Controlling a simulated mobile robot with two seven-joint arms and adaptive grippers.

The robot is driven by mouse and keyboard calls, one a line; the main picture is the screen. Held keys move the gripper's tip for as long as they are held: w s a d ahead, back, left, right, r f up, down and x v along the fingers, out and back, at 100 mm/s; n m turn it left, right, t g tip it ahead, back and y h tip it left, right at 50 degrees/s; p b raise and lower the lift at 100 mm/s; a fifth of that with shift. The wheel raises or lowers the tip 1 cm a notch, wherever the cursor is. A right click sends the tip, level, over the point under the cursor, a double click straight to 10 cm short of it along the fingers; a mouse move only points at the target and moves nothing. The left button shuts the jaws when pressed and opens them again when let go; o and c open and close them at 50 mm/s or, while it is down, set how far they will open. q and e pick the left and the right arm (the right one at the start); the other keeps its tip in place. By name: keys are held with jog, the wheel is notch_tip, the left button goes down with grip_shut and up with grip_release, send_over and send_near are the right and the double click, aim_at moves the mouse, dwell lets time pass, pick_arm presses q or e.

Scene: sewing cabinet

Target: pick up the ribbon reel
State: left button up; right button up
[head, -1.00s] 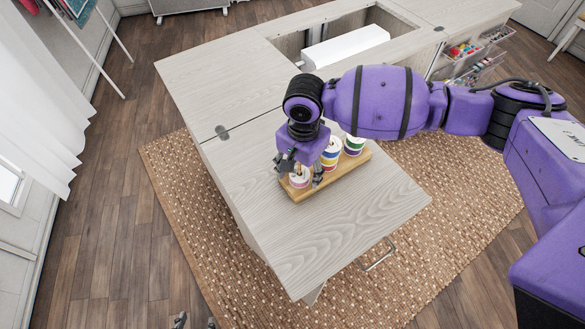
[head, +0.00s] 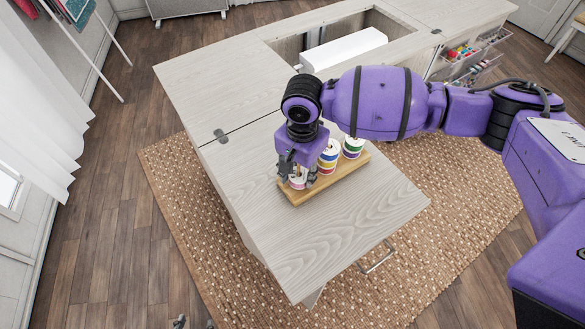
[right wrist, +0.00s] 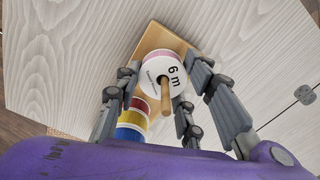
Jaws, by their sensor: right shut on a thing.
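The ribbon reel (head: 298,182) is a white spool with a pink band, at the near left end of a wooden stand (head: 318,190). In the right wrist view the reel (right wrist: 163,72) shows a white face marked "6 m", with a wooden peg (right wrist: 178,104) through its middle. My right gripper (head: 297,177) points down over the stand and is shut on this reel, a finger on either side. The reel is still around the peg. Only the tips of my left gripper (head: 195,322) show at the bottom edge, apart and empty.
Two more stacks of reels, one with yellow, red and blue bands (head: 328,158) and one green and purple (head: 352,148), stand close beside the gripper on the stand. The wooden cabinet top (head: 330,240) is clear in front. A white box (head: 345,48) sits in the recess behind.

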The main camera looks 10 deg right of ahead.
notch_tip(320, 180, up, 17)
jog(key=p, duration=0.2)
